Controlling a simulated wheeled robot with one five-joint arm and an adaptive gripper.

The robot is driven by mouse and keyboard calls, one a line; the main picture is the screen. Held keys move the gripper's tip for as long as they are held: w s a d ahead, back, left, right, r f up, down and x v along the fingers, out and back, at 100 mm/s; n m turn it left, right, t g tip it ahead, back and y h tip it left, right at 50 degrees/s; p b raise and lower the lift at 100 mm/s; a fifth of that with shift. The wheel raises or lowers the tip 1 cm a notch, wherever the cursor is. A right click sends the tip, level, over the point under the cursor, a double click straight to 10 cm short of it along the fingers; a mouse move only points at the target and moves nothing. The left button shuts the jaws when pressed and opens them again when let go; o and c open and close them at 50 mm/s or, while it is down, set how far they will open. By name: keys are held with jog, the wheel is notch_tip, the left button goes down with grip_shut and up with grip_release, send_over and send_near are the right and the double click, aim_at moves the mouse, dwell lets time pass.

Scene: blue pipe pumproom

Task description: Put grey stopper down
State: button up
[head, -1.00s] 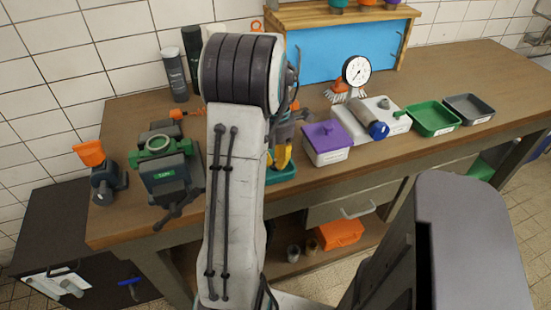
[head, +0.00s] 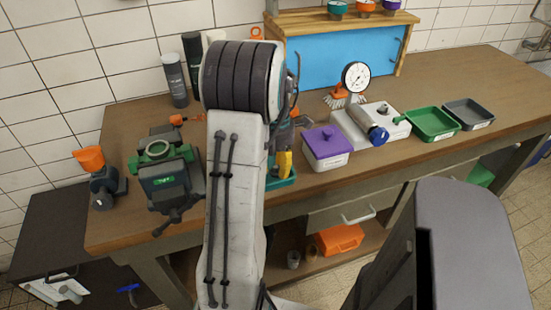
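My arm rises through the middle of the head view, its rounded dark joint over the workbench (head: 400,105). The fingers of my gripper are hidden behind this arm, so I cannot see whether they hold anything. I cannot pick out a grey stopper for certain. A green tray (head: 451,134) and a grey tray (head: 490,122) lie at the right of the bench. A white box with a purple lid (head: 326,143) stands right of my arm.
A green-and-grey vise (head: 168,180) and an orange-topped device (head: 101,185) stand at the left. Dark bottles (head: 175,80) stand behind. A pressure gauge (head: 355,76) and a white unit with a blue knob (head: 377,135) sit mid-right. Bare bench lies behind the trays.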

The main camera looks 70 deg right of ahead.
notch_tip(320, 180, up, 12)
jog(key=shift+d, duration=0.35)
jog(key=shift+s+r, duration=0.1)
dwell(0.9)
